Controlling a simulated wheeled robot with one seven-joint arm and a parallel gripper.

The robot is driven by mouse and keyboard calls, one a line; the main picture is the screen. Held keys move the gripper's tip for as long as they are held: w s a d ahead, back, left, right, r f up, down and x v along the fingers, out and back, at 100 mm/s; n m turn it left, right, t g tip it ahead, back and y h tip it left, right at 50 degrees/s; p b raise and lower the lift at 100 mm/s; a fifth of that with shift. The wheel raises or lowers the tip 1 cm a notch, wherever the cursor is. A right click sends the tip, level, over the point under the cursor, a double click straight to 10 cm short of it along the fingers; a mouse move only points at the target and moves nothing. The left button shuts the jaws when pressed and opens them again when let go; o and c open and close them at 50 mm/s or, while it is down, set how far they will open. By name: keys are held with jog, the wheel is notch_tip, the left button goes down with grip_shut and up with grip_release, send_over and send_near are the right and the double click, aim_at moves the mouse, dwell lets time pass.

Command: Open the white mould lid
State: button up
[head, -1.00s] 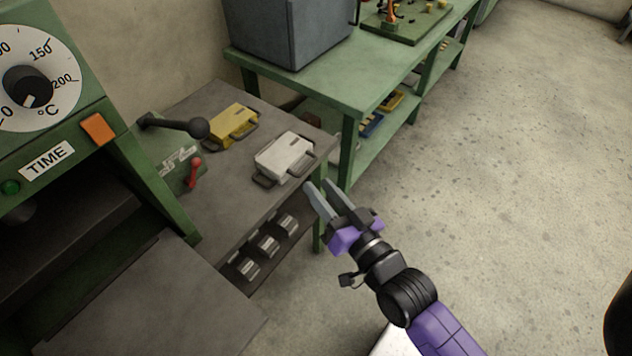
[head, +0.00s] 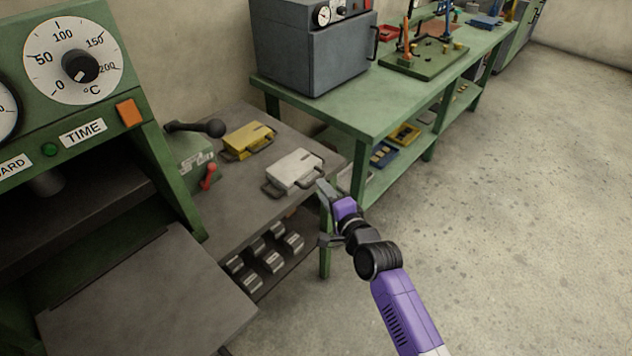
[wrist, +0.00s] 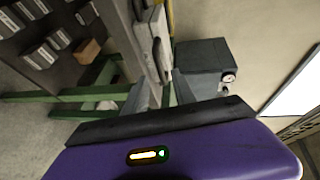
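The white mould (head: 294,170) lies on the dark bench top, near its right edge. Its lid looks shut, with dark loop handles at its left and right front. In the wrist view the white mould (wrist: 160,40) shows edge-on just beyond the fingers. My gripper (head: 324,193) is just in front of the bench edge, close to the mould's right front handle. Whether it touches the handle cannot be told from the head view. In the wrist view the two grey fingers of my gripper (wrist: 164,92) stand apart with nothing seen between them.
A yellow mould (head: 248,140) lies behind the white one. A black-knobbed lever (head: 212,128) and a red lever (head: 209,177) stand to the left. Metal blocks (head: 270,260) sit on the shelf below. A green table (head: 370,110) bears a grey oven (head: 315,50). Floor at right is clear.

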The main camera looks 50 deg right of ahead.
aim_at(300, 170)
jog(key=shift+x, duration=3.05)
grip_shut()
